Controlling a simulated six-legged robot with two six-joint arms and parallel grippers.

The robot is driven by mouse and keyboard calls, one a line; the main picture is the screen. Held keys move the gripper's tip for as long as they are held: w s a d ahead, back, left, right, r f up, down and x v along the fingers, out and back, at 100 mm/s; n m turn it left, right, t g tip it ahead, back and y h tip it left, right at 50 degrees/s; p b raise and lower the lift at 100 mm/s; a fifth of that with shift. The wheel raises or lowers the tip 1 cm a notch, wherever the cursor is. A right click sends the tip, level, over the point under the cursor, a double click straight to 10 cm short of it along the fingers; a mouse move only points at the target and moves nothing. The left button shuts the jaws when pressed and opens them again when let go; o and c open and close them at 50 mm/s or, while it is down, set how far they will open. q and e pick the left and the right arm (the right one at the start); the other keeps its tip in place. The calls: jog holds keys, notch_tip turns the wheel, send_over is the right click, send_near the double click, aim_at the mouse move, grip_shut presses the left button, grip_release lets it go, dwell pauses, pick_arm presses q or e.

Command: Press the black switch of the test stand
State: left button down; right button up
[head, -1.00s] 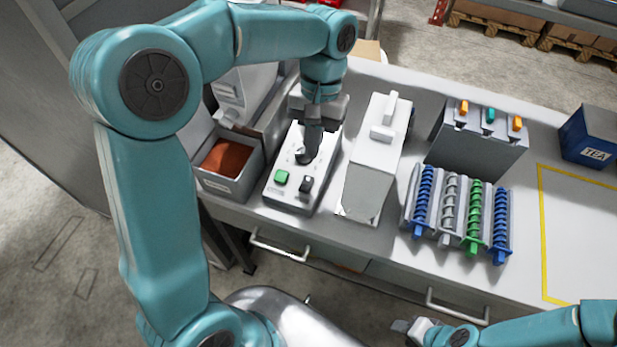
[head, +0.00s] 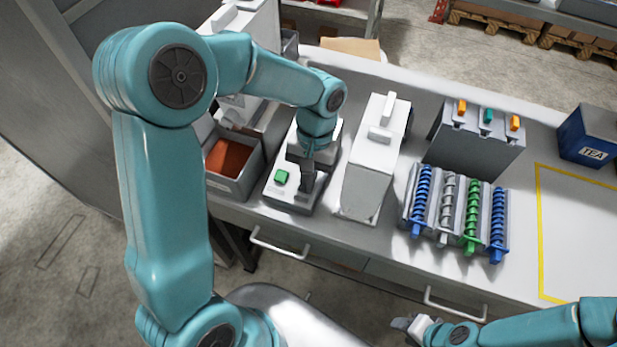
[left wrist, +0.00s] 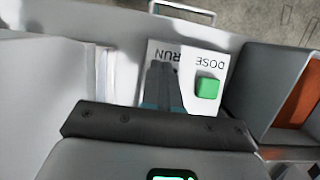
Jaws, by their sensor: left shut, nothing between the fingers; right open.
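The test stand (head: 274,192) is a pale box with a sloping panel, and its green button (head: 281,177) shows at the left. In the left wrist view the panel (left wrist: 192,55) carries the words RUN and DOSE, upside down, next to the green button (left wrist: 208,88). The black switch is hidden behind my left gripper (head: 303,200). That gripper is shut and empty, pointing down over the right part of the panel. Its fingertips (left wrist: 163,66) cover the RUN side; I cannot tell whether they touch the switch. My right gripper (head: 408,325) is open near the bottom edge.
An open grey bin (head: 231,160) with brown contents stands left of the stand. A white box-shaped unit (head: 370,180) stands close on its right. Further right are a rack of coiled dispensers (head: 460,210) and a blue TEA box (head: 590,140). The yellow-outlined area is clear.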

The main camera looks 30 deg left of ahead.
pick_arm(q)
jog(key=b, duration=0.1)
jog(key=f+t+b, duration=0.1)
jog(key=shift+s+d+f+b, duration=0.15)
jog(key=shift+f+b, duration=0.1)
jog(key=shift+b, duration=0.15)
jog(key=shift+s+r+p, duration=0.1)
jog(key=shift+r+p, duration=0.45)
jog(key=shift+p, duration=0.05)
jog(key=shift+w, duration=0.2)
jog(key=shift+w+a+r+p, duration=0.1)
jog(key=shift+w+a+p, duration=0.1)
jog(key=shift+w, duration=0.15)
jog(key=shift+w+a+r+p, duration=0.1)
jog(key=shift+w+p, duration=0.1)
jog(key=shift+w, duration=0.1)
